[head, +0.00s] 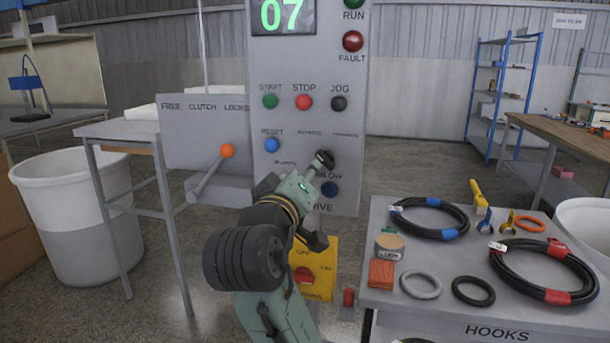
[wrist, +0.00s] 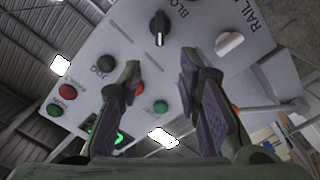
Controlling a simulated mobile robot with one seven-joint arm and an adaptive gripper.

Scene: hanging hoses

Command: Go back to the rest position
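My gripper (wrist: 158,68) shows in the wrist view with its two dark fingers spread apart and nothing between them. In the head view my green arm reaches up from the bottom middle, in front of the grey control panel (head: 224,60). My arm's end is near the panel's lower right, below the JOG button (head: 339,103), and covers part of the labels there. From the head view I cannot tell whether the fingers touch the panel. In the wrist view the panel (wrist: 190,75) is tilted, and a black selector knob (wrist: 158,28) sits beyond the fingertips.
A lever with an orange knob (head: 227,150) stands left of my arm. A grey table (head: 450,292) with coiled hoses, rings and tools is at right. A white bin (head: 70,220) and a small table stand at left. A yellow box (head: 322,268) is low behind my arm.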

